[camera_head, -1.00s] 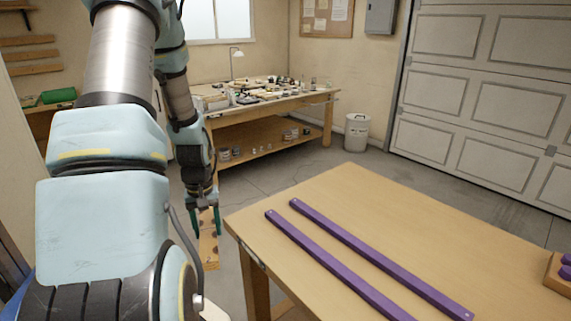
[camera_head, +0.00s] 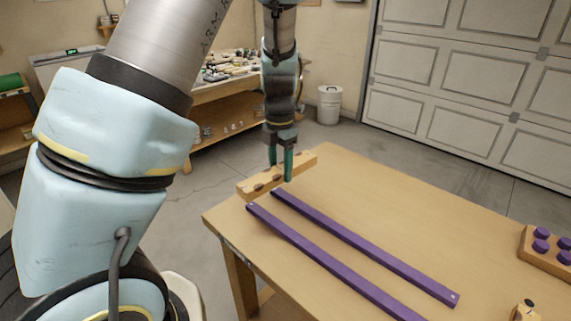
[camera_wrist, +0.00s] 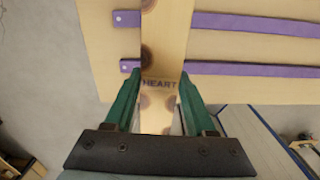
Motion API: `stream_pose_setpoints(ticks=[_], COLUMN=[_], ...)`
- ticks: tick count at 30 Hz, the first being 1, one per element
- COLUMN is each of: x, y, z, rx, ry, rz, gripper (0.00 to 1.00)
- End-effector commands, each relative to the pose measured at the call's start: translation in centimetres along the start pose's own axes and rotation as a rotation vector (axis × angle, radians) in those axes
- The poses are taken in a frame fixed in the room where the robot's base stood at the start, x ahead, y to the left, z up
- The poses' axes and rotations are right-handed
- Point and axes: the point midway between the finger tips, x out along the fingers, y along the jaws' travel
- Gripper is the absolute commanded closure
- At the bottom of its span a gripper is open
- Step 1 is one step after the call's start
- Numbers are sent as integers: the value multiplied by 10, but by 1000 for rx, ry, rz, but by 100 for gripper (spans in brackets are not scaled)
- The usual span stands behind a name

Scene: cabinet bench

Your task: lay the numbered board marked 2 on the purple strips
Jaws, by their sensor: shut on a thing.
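My gripper (camera_head: 280,170) is shut on a pale wooden board (camera_head: 303,161) with dark round spots. In the wrist view the board (camera_wrist: 165,30) runs between my green fingers (camera_wrist: 158,85) and reads HEART; no number 2 shows. Two purple strips, the left one (camera_head: 320,258) and the right one (camera_head: 365,247), lie side by side along the table, a gap between them. The board is near their far ends. In the wrist view it crosses over both the upper strip (camera_wrist: 235,22) and lower strip (camera_wrist: 250,70). I cannot tell how high it is above them.
The wooden table (camera_head: 400,200) is mostly bare to the right of the strips. A wooden block with purple knobs (camera_head: 528,262) stands at its right, and a small wooden piece (camera_head: 524,311) is at the front right. A white bin (camera_head: 329,105) and a cluttered workbench are behind.

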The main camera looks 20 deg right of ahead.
Motion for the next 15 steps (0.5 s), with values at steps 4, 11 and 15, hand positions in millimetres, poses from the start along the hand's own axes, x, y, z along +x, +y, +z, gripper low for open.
stream_pose_setpoints(ticks=[4,11,15], x=[-4,7,17], y=[-10,-11,-11], z=[8,8,8], rx=[-62,-73,-73], ry=[1,1,1], rz=[1,0,0], gripper=[100,100,100])
